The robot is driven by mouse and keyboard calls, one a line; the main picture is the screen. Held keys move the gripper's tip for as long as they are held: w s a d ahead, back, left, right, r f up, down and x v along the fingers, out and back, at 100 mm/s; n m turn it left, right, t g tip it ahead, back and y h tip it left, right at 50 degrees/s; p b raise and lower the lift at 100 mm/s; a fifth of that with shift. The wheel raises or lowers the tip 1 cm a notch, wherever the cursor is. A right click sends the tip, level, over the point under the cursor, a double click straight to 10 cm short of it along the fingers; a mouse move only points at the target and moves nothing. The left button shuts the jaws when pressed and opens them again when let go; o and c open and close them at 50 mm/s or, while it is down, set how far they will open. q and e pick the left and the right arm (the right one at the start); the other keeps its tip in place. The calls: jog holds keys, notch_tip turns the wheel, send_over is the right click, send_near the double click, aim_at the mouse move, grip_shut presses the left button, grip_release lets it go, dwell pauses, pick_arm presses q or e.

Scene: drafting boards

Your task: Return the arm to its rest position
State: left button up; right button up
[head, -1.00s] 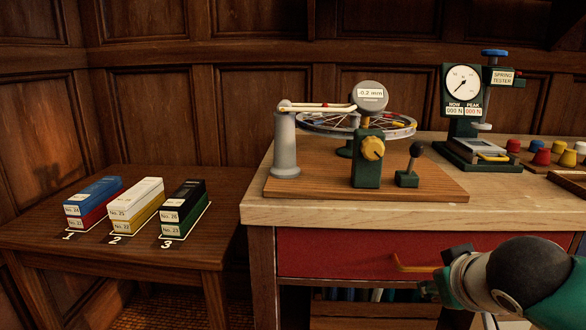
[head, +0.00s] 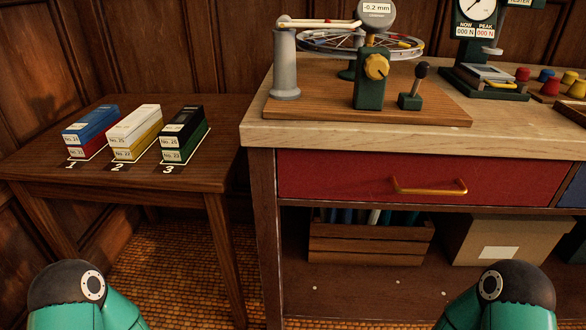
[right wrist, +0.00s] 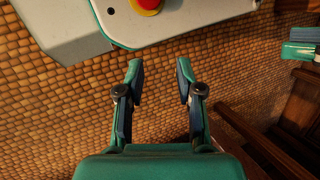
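My right gripper (right wrist: 160,88) shows in the right wrist view with its two fingers apart and nothing between them. It hangs over the woven floor, close to a pale part of my own base. In the head view only green and black links of both my arms show, at the bottom left and bottom right. My left gripper cannot be made out in the head view. Neither arm touches the workbench (head: 350,135) or the side table (head: 120,185).
The red drawer (head: 340,178) with a brass handle is shut. A wooden crate (head: 365,245) and a cardboard box (head: 500,238) stand on the shelf below. Blue, white and black boxes stand on numbered spots on the side table. Woven floor (head: 170,270) is open between table and arms.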

jog(key=w+r+t+p, duration=0.2)
jog(key=w+r+p, duration=0.1)
jog(key=r+p, duration=3.1)
jog(key=shift+w+d+r+h, duration=0.15)
jog(key=shift+d+h, duration=0.15)
jog(key=shift+d, duration=0.15)
